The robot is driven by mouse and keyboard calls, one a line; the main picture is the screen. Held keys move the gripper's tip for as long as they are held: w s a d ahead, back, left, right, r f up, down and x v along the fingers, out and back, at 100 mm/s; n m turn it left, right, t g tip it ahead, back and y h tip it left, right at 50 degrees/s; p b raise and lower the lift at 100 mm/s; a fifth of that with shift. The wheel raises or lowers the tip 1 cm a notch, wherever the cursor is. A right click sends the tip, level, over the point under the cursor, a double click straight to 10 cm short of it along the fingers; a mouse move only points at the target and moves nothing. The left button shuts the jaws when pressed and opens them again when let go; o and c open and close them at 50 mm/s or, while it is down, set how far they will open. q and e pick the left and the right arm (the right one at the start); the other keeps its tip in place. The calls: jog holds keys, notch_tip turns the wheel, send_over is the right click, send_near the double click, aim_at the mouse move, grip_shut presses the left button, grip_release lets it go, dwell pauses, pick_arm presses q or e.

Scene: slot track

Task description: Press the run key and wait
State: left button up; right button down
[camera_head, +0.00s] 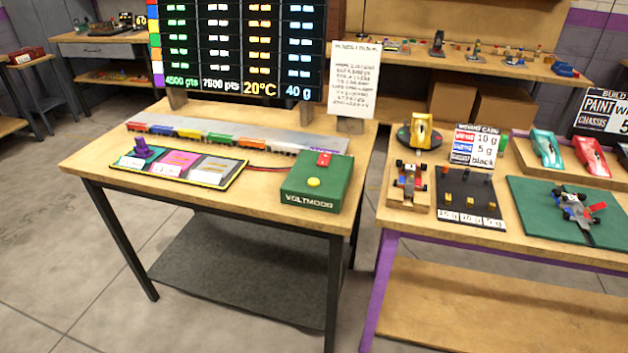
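A green box (310,190) with white lettering on its front stands at the right front of the left table. A round yellow button (313,182) and a small red piece (324,159) are on top of it. I cannot tell from any label which of these is the run key. A thin red wire runs from the box to the left. Neither of my grippers shows in this view.
On the left table (100,178), a row of coloured blocks (190,134) lies on a grey strip. A card board with a purple piece (143,148) lies in front. A screen (240,45) and a paper notice (353,80) stand behind. The right table holds toy cars.

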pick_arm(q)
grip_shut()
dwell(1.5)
